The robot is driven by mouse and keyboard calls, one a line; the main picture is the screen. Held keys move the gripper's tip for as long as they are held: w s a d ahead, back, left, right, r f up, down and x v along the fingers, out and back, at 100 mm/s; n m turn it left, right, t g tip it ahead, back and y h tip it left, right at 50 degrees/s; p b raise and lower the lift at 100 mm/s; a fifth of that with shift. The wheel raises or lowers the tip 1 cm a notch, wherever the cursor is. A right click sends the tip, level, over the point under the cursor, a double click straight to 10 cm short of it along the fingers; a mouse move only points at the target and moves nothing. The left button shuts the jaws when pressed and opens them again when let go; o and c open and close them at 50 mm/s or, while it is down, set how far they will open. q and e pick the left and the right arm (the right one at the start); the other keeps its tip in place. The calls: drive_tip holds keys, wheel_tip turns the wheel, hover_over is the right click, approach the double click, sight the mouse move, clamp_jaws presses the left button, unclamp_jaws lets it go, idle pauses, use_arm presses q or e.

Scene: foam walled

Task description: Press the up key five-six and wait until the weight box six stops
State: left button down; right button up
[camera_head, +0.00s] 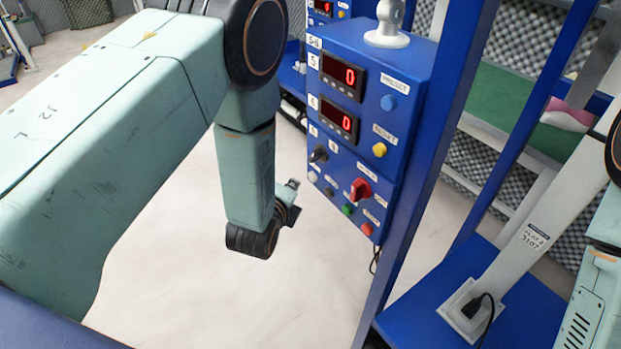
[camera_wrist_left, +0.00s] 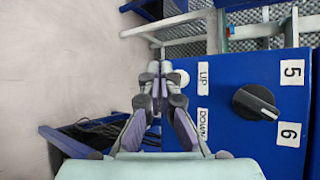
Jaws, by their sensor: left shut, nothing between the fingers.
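The blue control panel (camera_head: 365,100) carries two red displays, 5 (camera_head: 343,76) and 6 (camera_head: 334,120), both reading 0. The white up key (camera_head: 312,177) sits on its lower left; it also shows in the left wrist view (camera_wrist_left: 182,77) beside the label UP. My left gripper (camera_head: 293,184) is shut and empty, its fingertips (camera_wrist_left: 160,70) close to the up key. I cannot tell whether they touch it. The black five-six selector (camera_wrist_left: 257,102) is turned with its white mark toward the 6. Weight box six is not identifiable. My right gripper is out of view.
A red rotary switch (camera_head: 360,190), a green button (camera_head: 347,210) and a red button (camera_head: 367,229) sit right of the up key.

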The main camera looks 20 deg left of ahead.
use_arm(q)
drive_tip(key=shift+w+d, duration=0.5)
drive_tip(key=shift+w, duration=0.1)
drive_tip(key=shift+w, duration=0.1)
idle(1.1)
drive_tip(key=shift+w+d, duration=0.25)
drive_tip(key=shift+w+d, duration=0.3)
drive_tip(key=shift+w, duration=0.1)
idle(0.9)
drive_tip(key=shift+s+a, duration=0.1)
drive_tip(key=shift+s, duration=0.05)
drive_tip(key=shift+s+a, duration=0.5)
drive_tip(key=shift+s, duration=0.1)
drive_tip(key=shift+s+a, duration=0.75)
drive_tip(key=shift+s, duration=0.25)
drive_tip(key=shift+s+a, duration=0.75)
drive_tip(key=shift+s, duration=0.25)
